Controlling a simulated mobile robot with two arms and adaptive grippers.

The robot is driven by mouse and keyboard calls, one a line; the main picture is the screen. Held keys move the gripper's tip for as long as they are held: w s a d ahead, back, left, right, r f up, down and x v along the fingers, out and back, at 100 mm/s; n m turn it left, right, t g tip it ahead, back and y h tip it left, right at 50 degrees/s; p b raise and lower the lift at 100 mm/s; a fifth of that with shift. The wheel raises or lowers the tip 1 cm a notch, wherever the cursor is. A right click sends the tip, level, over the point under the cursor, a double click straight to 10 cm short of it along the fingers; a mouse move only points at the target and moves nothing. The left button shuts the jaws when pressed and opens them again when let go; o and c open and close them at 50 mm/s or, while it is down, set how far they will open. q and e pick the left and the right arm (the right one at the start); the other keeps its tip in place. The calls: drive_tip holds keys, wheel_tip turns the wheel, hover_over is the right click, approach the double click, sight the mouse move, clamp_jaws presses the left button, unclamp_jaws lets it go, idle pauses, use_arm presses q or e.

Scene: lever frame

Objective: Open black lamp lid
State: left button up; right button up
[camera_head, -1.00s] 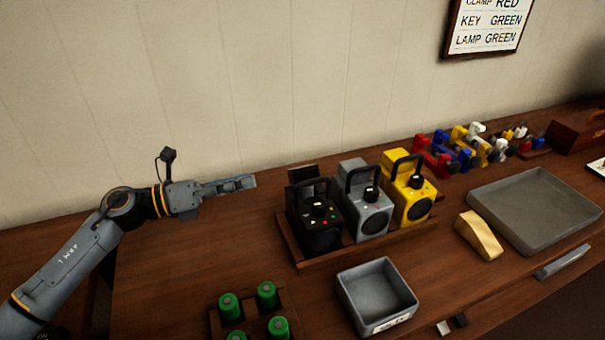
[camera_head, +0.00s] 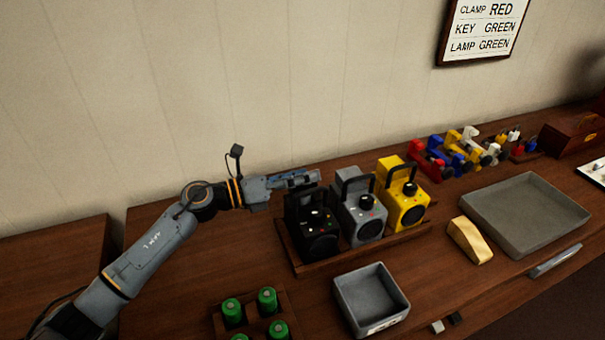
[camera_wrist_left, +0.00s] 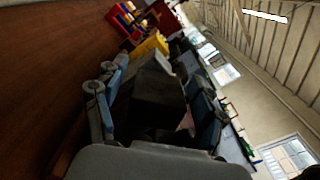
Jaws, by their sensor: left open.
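The black lamp (camera_head: 316,236) stands at the left end of a wooden tray, with a dark knob and small coloured buttons on its front. My left gripper (camera_head: 303,178) is at the top rear of the black lamp, pointing right. In the left wrist view its open fingers (camera_wrist_left: 158,112) lie on either side of the dark lamp body (camera_wrist_left: 160,88). Whether they touch it, and how the lid stands, I cannot tell. My right gripper is out of view.
The grey lamp (camera_head: 362,212) and yellow lamp (camera_head: 404,204) stand close to the right in the same tray (camera_head: 385,247). A grey bin (camera_head: 371,298) and green cylinders (camera_head: 267,299) are in front. A wide grey tray (camera_head: 530,212) and a wedge (camera_head: 470,240) lie right.

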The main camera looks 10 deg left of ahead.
use_arm(q)
drive_tip(key=c, duration=1.2)
drive_tip(key=shift+o, duration=0.2)
drive_tip(key=shift+w+a+n, duration=0.1)
drive_tip(key=shift+n, duration=0.2)
drive_tip(key=shift+w+a+r+n+p, duration=0.1)
drive_tip(key=shift+w+a+n+p, duration=0.1)
drive_tip(key=shift+n+p, duration=0.35)
drive_tip(key=shift+w+a+r+n+p, duration=0.1)
drive_tip(key=shift+w+n+p, duration=0.2)
drive_tip(key=shift+n, duration=0.35)
drive_tip(key=shift+w+a+f+n+p, duration=0.35)
drive_tip(key=shift+n+p, duration=0.3)
drive_tip(key=shift+n, duration=1.15)
drive_tip(key=shift+w+a+f+n+p, duration=0.15)
drive_tip(key=shift+w+f+n+p, duration=0.45)
drive_tip(key=shift+n, duration=1.2)
drive_tip(key=shift+w+a+f+n+p, duration=0.25)
drive_tip(key=shift+n+p, duration=0.5)
drive_tip(key=shift+n, duration=1.05)
drive_tip(key=shift+f, duration=0.1)
